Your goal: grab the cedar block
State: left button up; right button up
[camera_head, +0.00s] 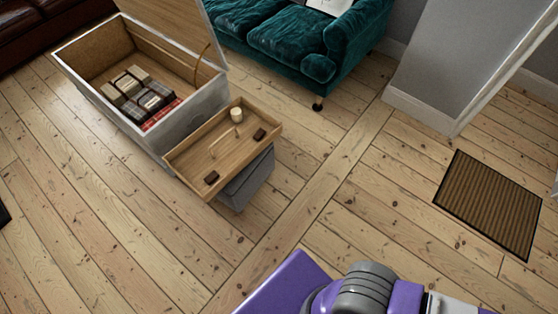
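Two small dark reddish-brown blocks lie on a wooden tray (190,150). One block (260,134) is at the tray's right end and the other block (211,178) is near its front corner. I cannot tell for sure whether either is the cedar block. A cream cylinder (237,115) stands upright near the back of the tray, and a thin pale curved piece (224,140) lies beside it. Neither of my grippers is in view.
The tray rests above a grey padded stool (245,182). Beside it, an open chest (142,150) holds several boxes or folded items (138,90). A teal sofa (285,40) stands behind. A brown mat (490,205) lies right. Floorboards in front are clear.

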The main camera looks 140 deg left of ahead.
aim_at(209, 179)
jog(key=z, duration=2.35)
jog(key=k, duration=1.95)
jog(key=z, duration=1.8)
jog(key=i, duration=0.5)
jog(key=u, duration=0.05)
